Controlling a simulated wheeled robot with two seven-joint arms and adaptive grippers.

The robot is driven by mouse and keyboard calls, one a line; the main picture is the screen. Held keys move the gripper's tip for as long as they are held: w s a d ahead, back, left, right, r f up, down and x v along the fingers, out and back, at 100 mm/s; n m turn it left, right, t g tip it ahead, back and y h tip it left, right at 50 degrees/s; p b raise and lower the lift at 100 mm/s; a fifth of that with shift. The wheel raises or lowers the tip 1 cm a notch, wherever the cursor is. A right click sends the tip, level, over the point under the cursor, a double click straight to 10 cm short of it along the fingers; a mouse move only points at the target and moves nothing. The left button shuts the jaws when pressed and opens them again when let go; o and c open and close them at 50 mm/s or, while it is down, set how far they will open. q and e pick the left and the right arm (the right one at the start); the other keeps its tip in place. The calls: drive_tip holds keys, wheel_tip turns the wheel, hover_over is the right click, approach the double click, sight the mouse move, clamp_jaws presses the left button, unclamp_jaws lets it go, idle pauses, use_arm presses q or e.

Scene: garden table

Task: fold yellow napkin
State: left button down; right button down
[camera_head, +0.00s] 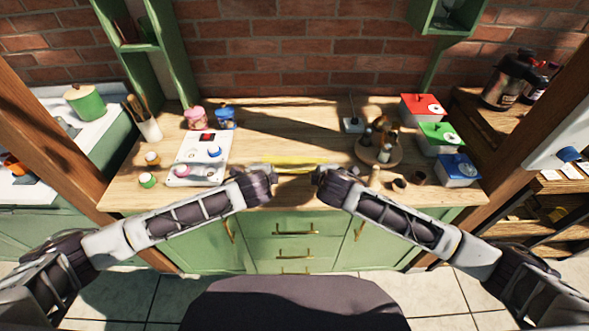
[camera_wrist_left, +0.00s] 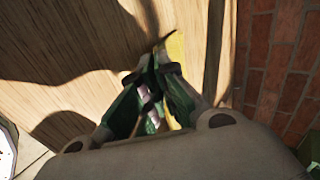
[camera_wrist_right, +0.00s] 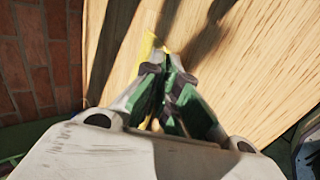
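The yellow napkin (camera_head: 295,160) shows as a narrow strip on the wooden table, spanning the space between my two grippers. My left gripper (camera_head: 272,176) is at its left end and my right gripper (camera_head: 319,174) at its right end. In the left wrist view the fingers (camera_wrist_left: 160,50) are closed together, with yellow napkin cloth (camera_wrist_left: 177,46) right beside the tips. In the right wrist view the fingers (camera_wrist_right: 166,58) are also closed, with napkin cloth (camera_wrist_right: 147,45) at the tips. Both appear to pinch the napkin's near side; the pinched cloth is mostly hidden.
A round wooden tray (camera_head: 366,158) with bottles stands right, beside red (camera_head: 421,108), green (camera_head: 441,138) and blue (camera_head: 457,169) boxes. The table behind the napkin is clear.

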use_arm(q)
drive_tip(key=shift+s+f+t, duration=0.3)
drive_tip(key=shift+t, duration=0.1)
use_arm(e)
drive_tip(key=shift+s+f+t, duration=0.3)
use_arm(q)
drive_tip(key=c, duration=1.4)
unclamp_jaws()
use_arm(e)
drive_tip(key=c, duration=1.4)
unclamp_jaws()
use_arm(q)
drive_tip(key=shift+o, duration=0.2)
drive_tip(key=shift+s+r, duration=0.1)
use_arm(e)
drive_tip(key=shift+o, duration=0.2)
drive_tip(key=shift+s+r, duration=0.1)
